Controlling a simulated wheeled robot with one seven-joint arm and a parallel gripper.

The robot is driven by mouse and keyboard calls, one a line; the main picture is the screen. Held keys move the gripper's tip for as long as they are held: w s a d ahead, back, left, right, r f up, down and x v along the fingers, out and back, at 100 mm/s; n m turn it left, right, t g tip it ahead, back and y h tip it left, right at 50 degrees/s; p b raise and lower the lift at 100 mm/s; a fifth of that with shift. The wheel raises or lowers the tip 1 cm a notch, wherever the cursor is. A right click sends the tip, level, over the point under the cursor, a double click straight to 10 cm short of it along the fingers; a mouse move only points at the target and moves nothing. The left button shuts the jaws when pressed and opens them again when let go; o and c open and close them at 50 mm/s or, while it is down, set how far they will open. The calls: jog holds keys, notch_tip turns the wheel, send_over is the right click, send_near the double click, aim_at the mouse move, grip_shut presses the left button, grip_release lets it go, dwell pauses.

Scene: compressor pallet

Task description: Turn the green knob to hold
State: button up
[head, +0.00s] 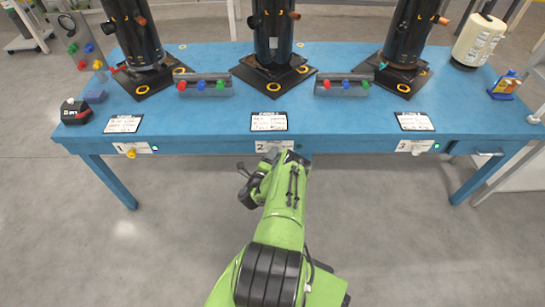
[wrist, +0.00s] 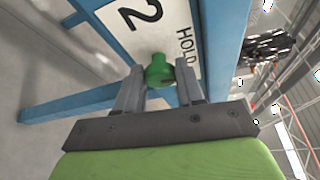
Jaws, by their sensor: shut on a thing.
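The green knob (wrist: 158,70) sits on a white plate (wrist: 150,22) marked "2" and "HOLD" in the wrist view. My gripper (wrist: 160,84) has one finger on each side of the knob and is shut on it. Which way the knob's pointer faces, I cannot tell. In the head view the number 2 plate (head: 262,146) is on the front edge of the blue table at the middle. My arm covers the knob and the fingertips there.
The blue table (head: 205,125) carries black cylinders, button boxes (head: 205,86) and printed cards. The number 1 plate with a yellow knob (head: 131,153) is to the left, and the number 3 plate (head: 410,146) to the right. The floor in front is clear.

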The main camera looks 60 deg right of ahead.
jog(key=shift+f+n+h, duration=0.15)
jog(key=shift+n+h, duration=0.15)
jog(key=shift+n, duration=0.6)
jog(key=o, duration=1)
jog(key=shift+b, duration=0.3)
